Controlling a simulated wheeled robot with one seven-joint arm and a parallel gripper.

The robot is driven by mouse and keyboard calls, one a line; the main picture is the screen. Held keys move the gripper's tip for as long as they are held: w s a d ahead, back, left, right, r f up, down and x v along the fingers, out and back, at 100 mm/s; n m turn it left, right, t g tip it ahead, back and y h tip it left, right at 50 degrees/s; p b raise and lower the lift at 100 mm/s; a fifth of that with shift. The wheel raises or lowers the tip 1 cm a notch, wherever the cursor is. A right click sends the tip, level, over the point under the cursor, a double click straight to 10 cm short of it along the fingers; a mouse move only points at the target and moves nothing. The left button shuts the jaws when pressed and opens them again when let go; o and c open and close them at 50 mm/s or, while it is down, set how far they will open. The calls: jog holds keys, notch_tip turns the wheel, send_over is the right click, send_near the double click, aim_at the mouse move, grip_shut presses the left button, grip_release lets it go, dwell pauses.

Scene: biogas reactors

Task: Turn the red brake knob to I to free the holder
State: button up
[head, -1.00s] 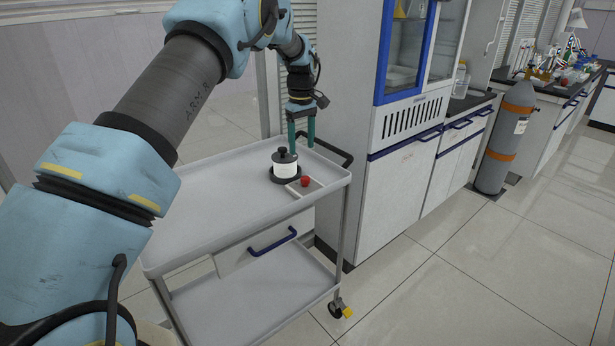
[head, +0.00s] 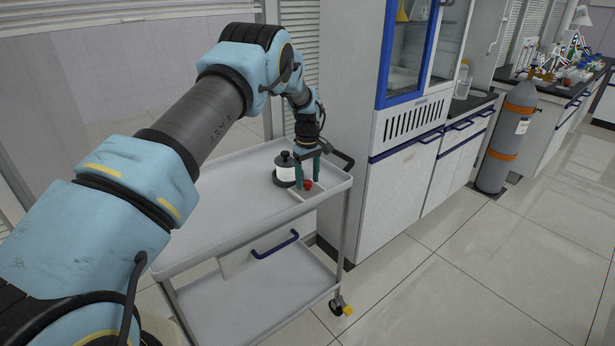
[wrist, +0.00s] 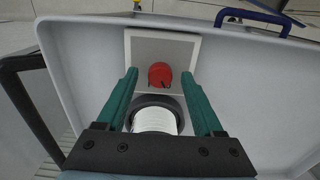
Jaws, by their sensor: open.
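The red brake knob (head: 308,185) sits on a pale square plate at the right end of the cart top. In the wrist view the knob (wrist: 160,75) lies ahead of and between the fingertips, on the plate (wrist: 186,46). My gripper (head: 308,180) is open, its green fingers pointing down close to the knob. I cannot tell whether they touch it. In the wrist view my gripper (wrist: 160,76) has empty space between its fingers. The holder (head: 284,181) is a dark round base with a white, black-capped vessel (head: 285,168) in it. The knob's markings are not readable.
The cart top (head: 225,205) is clear left of the holder and has a raised rim. A dark cart handle (head: 338,158) rises just behind my gripper. A white cabinet (head: 395,190) stands close on the right.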

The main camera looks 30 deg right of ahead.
grip_shut()
dwell(0.5)
